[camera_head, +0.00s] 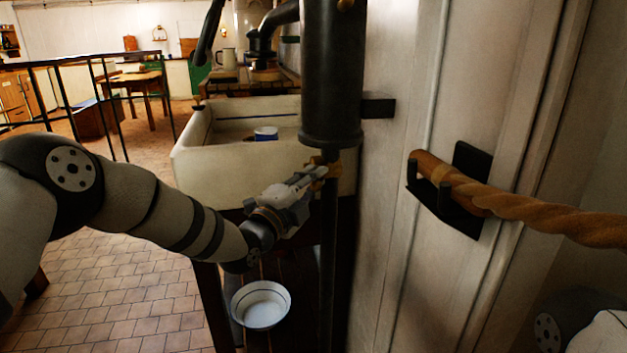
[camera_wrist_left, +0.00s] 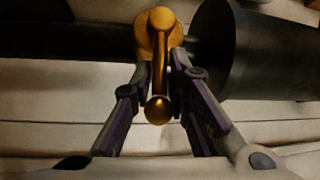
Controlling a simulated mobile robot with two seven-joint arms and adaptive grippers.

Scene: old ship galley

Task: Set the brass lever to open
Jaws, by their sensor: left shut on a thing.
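The brass lever (camera_wrist_left: 158,72) shows in the left wrist view, with a round hub at the top and a rounded knob at its lower end. It sits on a dark pipe beside a wide black cylinder (camera_wrist_left: 262,50). My left gripper (camera_wrist_left: 160,95) has its two fingers on either side of the lever and is shut on it. In the head view the gripper (camera_head: 308,182) is at the brass lever (camera_head: 326,166) just below the black cylinder (camera_head: 332,75), and its fingers partly hide the lever. My right gripper is not in view.
A white sink (camera_head: 235,172) with a blue-and-white cup (camera_head: 265,133) in it stands behind the gripper. A white bowl (camera_head: 261,305) sits low beneath it. Tiled floor lies open at left.

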